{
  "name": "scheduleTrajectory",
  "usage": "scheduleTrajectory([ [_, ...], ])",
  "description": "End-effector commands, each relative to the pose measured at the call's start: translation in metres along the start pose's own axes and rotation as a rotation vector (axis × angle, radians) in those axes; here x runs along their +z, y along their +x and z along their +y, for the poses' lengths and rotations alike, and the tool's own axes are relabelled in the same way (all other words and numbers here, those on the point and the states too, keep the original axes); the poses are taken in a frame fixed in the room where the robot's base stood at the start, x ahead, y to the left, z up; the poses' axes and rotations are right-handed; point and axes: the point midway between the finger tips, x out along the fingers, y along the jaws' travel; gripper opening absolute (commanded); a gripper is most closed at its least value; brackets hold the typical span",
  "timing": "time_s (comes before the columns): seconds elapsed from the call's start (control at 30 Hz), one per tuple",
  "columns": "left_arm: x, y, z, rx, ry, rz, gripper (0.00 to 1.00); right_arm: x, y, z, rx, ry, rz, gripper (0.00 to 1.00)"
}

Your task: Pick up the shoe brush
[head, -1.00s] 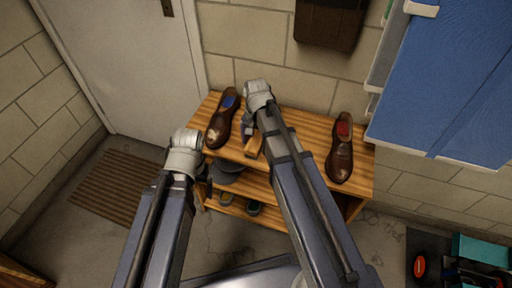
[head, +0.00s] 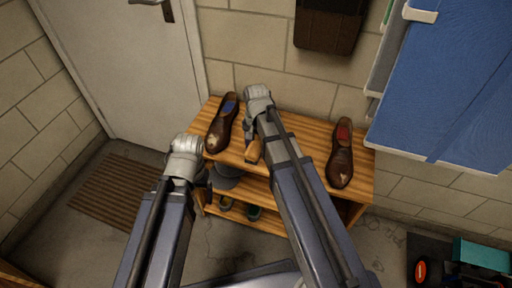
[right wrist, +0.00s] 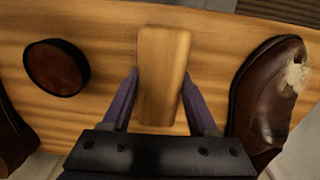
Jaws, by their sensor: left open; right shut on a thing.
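The shoe brush, a light wooden block (right wrist: 163,75), lies between the two fingers of my right gripper (right wrist: 162,100) in the right wrist view. The gripper is shut on it, over the wooden bench top. Its bristles are hidden. In the head view the brush (head: 254,151) shows partly beside my right gripper (head: 250,132), between two brown shoes. My left gripper (head: 205,180) is open and empty, in front of the bench's left side.
The wooden bench (head: 300,128) carries a scuffed left shoe (head: 222,125) and a right shoe (head: 341,155). A round dark tin (right wrist: 57,67) stands left of the brush. More footwear sits on the lower shelves.

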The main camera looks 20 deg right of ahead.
Motion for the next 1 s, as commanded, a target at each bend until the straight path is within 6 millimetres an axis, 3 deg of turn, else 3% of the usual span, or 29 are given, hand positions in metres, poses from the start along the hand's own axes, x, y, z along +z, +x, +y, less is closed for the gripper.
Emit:
scheduleTrajectory([
  [0.47,0.0,-0.007,-0.001,0.0,0.0,0.0,0.9,0.0,-0.007,0.0,0.0,0.0,0.0,0.01],
  [0.67,0.002,-0.027,-0.003,0.0,0.0,0.0,0.9,0.0,-0.027,0.0,0.0,0.0,0.0,0.01],
  [1.0,0.005,-0.08,-0.008,0.0,0.0,0.0,0.9,0.0,-0.081,0.0,0.0,0.0,0.0,0.01],
])
